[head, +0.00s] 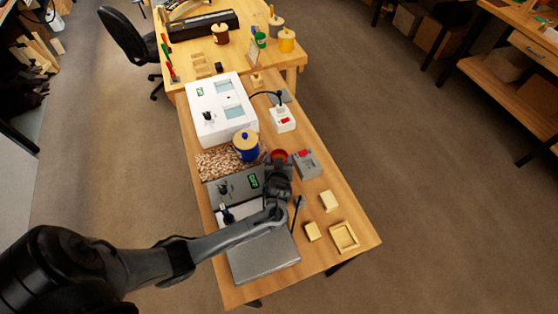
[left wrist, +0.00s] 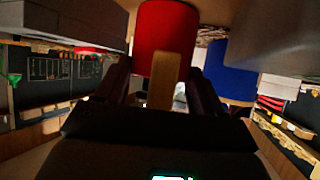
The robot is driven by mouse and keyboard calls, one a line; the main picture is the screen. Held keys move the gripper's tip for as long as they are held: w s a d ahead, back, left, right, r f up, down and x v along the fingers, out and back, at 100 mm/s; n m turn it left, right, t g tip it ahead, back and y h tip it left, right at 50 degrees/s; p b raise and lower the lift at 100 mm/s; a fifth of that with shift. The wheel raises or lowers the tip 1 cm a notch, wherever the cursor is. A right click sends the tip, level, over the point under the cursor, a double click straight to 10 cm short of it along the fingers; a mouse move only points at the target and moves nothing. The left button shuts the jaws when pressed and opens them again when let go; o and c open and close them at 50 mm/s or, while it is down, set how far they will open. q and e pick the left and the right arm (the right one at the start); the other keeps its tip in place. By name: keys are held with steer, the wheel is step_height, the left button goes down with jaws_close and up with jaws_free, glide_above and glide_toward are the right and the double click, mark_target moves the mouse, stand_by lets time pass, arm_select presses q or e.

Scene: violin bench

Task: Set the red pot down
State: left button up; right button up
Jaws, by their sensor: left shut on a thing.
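The red pot (head: 279,154) shows in the head view just beyond my left gripper (head: 280,166), mostly hidden by it. In the left wrist view the red pot (left wrist: 165,32) stands between the two dark fingers, with a pale wooden piece (left wrist: 165,82) in front of it. My left gripper is shut on the red pot. I cannot tell whether the pot touches the bench. My right gripper is in neither view.
A blue pot with a wooden lid (head: 246,146) stands close left of the red pot, by a speckled mat (head: 213,164). A grey box with a red switch (head: 306,163) is close right. Wooden blocks (head: 329,200) and a small wooden tray (head: 344,247) lie nearer.

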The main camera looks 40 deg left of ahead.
arm_select(q)
steer(key=shift+f, duration=0.2)
steer(key=o, duration=1.2)
steer(key=shift+r, duration=0.2)
